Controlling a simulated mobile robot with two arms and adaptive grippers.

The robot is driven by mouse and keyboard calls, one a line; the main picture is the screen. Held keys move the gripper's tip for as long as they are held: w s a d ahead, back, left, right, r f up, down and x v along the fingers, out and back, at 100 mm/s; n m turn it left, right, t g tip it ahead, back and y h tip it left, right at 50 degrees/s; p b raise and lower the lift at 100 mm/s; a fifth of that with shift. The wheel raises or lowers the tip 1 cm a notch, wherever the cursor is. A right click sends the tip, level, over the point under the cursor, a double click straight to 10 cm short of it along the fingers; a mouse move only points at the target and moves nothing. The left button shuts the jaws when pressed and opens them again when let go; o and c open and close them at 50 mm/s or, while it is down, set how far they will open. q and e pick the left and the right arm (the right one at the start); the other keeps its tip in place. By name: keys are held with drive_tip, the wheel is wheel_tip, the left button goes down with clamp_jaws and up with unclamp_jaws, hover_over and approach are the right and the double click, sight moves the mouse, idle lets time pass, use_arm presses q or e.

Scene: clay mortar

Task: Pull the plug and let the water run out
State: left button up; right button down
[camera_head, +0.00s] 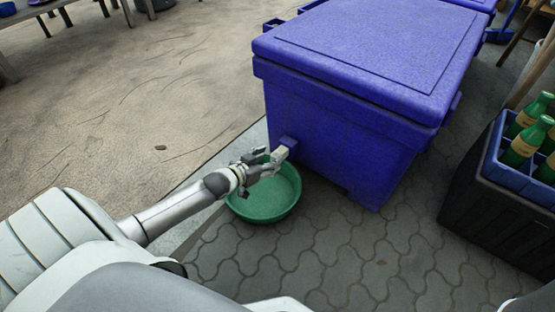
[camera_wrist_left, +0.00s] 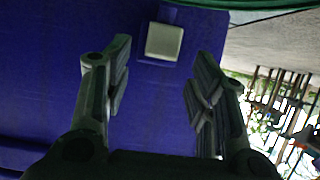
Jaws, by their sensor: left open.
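A pale, square-ended plug (camera_head: 279,154) sticks out low on the side of a large blue cool box (camera_head: 350,125) with a closed lid. In the left wrist view the plug (camera_wrist_left: 164,41) lies ahead, between and just beyond the fingertips. My left gripper (camera_head: 266,162) is open and empty, its fingers close to the plug; I cannot tell whether they touch it. A green basin (camera_head: 268,208) stands on the ground under the plug and gripper. My right gripper is not in view.
A black crate (camera_head: 490,195) carries a blue crate (camera_head: 505,158) with green bottles (camera_head: 523,145) at the right. Grey paving (camera_head: 330,255) in front is clear. Sandy ground (camera_head: 130,100) lies at the left, with table or bench legs at the far left.

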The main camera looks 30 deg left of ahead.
sight(276, 155)
use_arm(q)
drive_tip(key=b+x, duration=0.2)
drive_tip(key=x, duration=0.2)
drive_tip(key=shift+f, duration=0.2)
drive_tip(key=shift+w+f+b, duration=0.15)
drive_tip(key=shift+w+b, duration=0.6)
drive_tip(key=shift+w, duration=0.05)
clamp_jaws()
